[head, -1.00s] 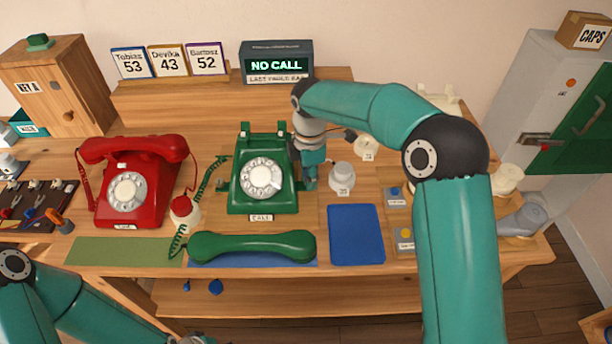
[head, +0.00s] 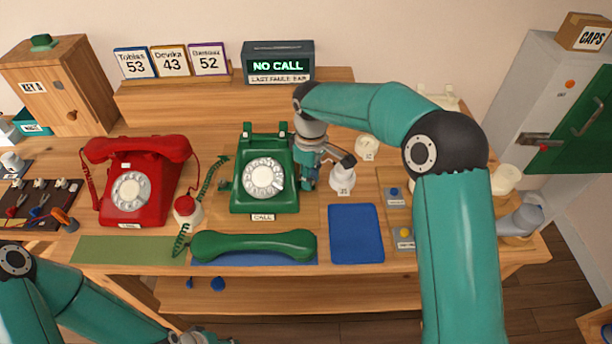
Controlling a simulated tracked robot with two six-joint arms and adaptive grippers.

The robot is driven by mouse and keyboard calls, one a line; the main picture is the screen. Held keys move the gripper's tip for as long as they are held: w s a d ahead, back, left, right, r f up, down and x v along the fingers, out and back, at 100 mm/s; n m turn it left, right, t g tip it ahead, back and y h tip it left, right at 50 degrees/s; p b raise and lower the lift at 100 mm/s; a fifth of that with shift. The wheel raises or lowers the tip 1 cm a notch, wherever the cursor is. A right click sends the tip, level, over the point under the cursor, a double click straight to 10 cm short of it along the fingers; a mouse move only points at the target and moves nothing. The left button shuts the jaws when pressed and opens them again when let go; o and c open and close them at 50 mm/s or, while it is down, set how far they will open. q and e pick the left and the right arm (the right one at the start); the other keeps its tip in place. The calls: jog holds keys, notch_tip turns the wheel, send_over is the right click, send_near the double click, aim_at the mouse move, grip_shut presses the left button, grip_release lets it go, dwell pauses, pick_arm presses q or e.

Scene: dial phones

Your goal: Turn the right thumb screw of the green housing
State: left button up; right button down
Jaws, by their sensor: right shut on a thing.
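The green telephone housing (head: 264,200) with its white dial stands upright in the middle of the table. Its green handset (head: 254,245) lies off the hook in front of it. My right gripper (head: 306,182) points down at the housing's right side. It is shut at the spot of the right thumb screw, and its fingers hide the screw. A small knob shows at the housing's left side (head: 225,186). My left gripper (head: 195,338) is at the bottom edge, mostly cut off, and its jaws cannot be made out.
A red phone (head: 140,185) stands to the left, with a red-topped white piece (head: 187,208) between the phones. A white weight-like piece (head: 342,180) stands close right of my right gripper. A blue mat (head: 356,234) lies empty at front right.

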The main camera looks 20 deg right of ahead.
jog(key=shift+w+d+r+m, duration=0.1)
jog(key=shift+m, duration=0.6)
jog(key=shift+w+r+m, duration=0.1)
jog(key=shift+m, duration=0.9)
jog(key=c, duration=1)
grip_release()
jog(key=shift+f, duration=0.1)
jog(key=shift+s, duration=0.1)
jog(key=shift+r, duration=3.9)
